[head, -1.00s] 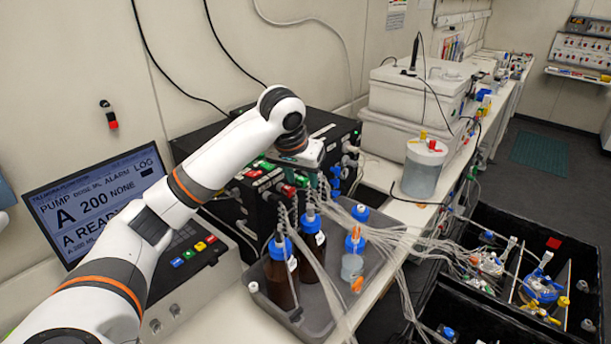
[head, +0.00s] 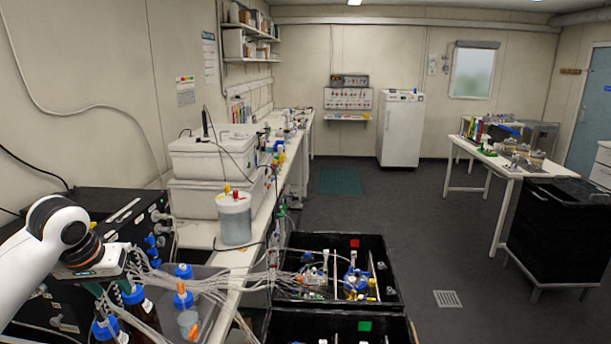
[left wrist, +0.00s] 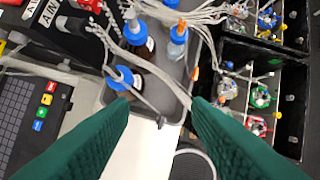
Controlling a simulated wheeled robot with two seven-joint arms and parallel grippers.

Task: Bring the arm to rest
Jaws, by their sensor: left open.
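My left arm (head: 36,250) comes in from the left edge of the head view, with its gripper (head: 100,280) pointing down over the bottles and tubing. In the left wrist view the two green fingers of this gripper (left wrist: 160,108) are spread apart with nothing between them. Below them lie a grey tray (left wrist: 180,70) and a white bench top. Brown bottles with blue caps (left wrist: 130,79) and a clear bottle (left wrist: 177,45) stand in the tray, apart from the fingers. My right gripper is in neither view.
Loose tubes (head: 215,283) run from the black pump unit (head: 110,205) to black boxes (head: 390,270) on the right. A clear jar (head: 234,218) stands on the bench beside white bins (head: 215,157). Open floor (head: 400,210) lies beyond, with a table (head: 505,165) at right.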

